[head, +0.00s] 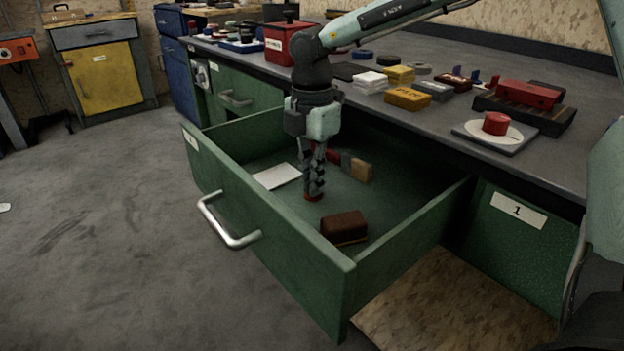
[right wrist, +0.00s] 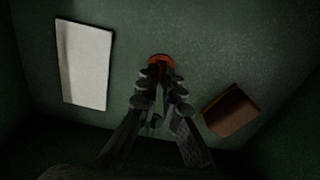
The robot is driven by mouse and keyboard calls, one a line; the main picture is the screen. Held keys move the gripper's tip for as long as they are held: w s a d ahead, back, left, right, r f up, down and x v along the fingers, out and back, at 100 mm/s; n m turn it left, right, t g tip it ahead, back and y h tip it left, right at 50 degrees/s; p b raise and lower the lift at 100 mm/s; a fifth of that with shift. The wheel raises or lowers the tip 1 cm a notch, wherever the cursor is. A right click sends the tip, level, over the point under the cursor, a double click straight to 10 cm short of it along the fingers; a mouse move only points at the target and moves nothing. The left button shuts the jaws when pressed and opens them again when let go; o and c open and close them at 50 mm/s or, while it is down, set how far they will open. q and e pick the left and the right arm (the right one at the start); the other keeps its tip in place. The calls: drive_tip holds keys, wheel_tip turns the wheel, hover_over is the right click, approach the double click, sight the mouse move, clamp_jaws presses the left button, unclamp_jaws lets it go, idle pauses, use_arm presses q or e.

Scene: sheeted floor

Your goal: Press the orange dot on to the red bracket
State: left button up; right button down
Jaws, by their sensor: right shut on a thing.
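My right gripper (head: 313,188) points down inside the open green drawer (head: 275,225), its fingers closed on the small orange dot (head: 313,198) close to the drawer floor. In the right wrist view the orange dot (right wrist: 160,60) shows at the fingertips (right wrist: 160,72), partly hidden by them. I cannot clearly make out a red bracket. A red block on a dark base (head: 527,95) and small red and blue pieces (head: 458,72) stand on the bench, but I cannot tell whether either is it. My left gripper is not in view.
The drawer holds a white sheet (head: 277,176), a brown brush-like block (head: 345,227) and a wooden-ended piece (head: 356,168). The drawer walls surround the gripper.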

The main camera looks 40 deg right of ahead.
drive_tip(key=shift+r+p, duration=0.5)
drive_tip(key=shift+r, duration=1.7)
drive_tip(key=shift+r, duration=0.1)
drive_tip(key=shift+r+p, duration=0.5)
drive_tip(key=shift+r, duration=1.4)
